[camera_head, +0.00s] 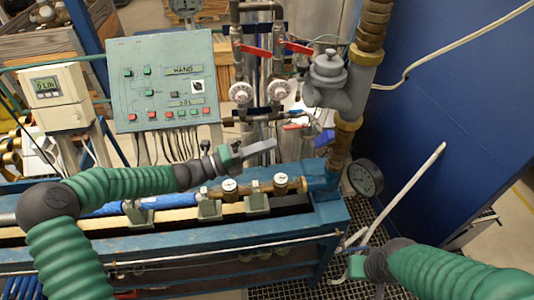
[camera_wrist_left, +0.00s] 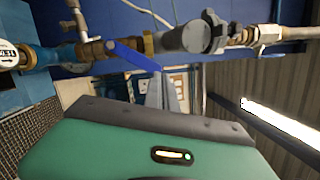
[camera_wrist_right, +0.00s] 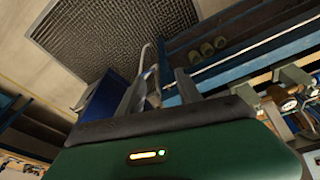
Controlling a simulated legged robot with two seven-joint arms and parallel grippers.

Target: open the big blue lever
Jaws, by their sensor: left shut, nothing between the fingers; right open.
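The big blue lever (camera_head: 324,140) sits on the piping just left of the brass vertical pipe, behind the bench's right end. In the left wrist view the blue lever (camera_wrist_left: 133,54) slants down to the right from a brass valve, its free end near my fingertips in the picture. My left gripper (camera_head: 272,145) is shut and empty, left of the lever with a gap between in the head view; its fingers (camera_wrist_left: 170,85) also show in the left wrist view. My right gripper (camera_head: 346,266) is low at the right; its fingers (camera_wrist_right: 160,88) are apart and empty.
Red-handled valves (camera_head: 254,51) and a grey meter body (camera_head: 328,66) stand above the lever. A round gauge (camera_head: 365,177) is to its right. The green control panel (camera_head: 163,80) stands left. The blue bench (camera_head: 200,239) runs below my left arm. A blue wall (camera_head: 450,110) is right.

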